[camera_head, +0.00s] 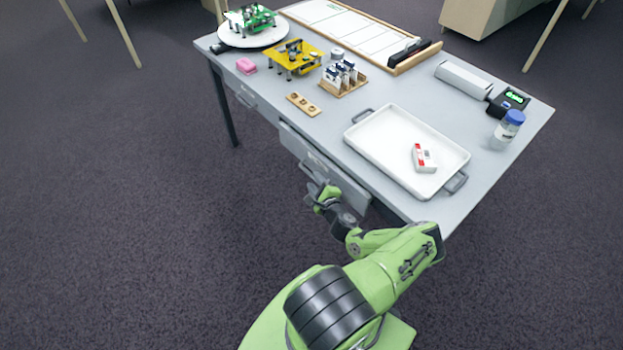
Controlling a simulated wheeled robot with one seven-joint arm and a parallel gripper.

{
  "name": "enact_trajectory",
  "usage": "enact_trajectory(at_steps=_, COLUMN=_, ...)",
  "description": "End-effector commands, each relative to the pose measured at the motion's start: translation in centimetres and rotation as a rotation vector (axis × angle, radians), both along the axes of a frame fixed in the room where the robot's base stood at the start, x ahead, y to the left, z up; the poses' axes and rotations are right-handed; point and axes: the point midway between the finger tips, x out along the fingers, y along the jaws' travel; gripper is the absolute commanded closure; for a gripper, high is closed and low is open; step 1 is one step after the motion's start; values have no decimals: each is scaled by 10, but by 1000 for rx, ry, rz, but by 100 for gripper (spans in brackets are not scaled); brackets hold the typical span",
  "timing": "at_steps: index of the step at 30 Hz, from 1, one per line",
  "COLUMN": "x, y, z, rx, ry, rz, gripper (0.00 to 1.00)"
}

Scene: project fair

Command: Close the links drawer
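A grey drawer (297,146) on the near side of the table stands out a little from the table's edge, so it looks partly open. Its handle is on the front, close to my gripper. A second grey drawer (261,107) further left looks flush with the table. No label reading "links" can be made out on either. My gripper (314,197) is in front of the protruding drawer, at its lower front. I cannot tell whether it touches the drawer or handle. Its fingers are too small to tell open from shut.
Open carpet lies left of my arm.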

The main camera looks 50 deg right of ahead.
Motion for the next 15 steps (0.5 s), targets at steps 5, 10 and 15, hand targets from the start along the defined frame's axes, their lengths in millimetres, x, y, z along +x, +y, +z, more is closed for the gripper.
enact_trajectory(at_steps=5, x=28, y=-16, z=-10, rx=-1, ry=1, rz=2, gripper=62)
enact_trajectory(at_steps=10, x=36, y=-21, z=-10, rx=1, ry=1, rz=1, gripper=62)
enact_trajectory(at_steps=15, x=36, y=-21, z=-10, rx=1, ry=1, rz=1, gripper=62)
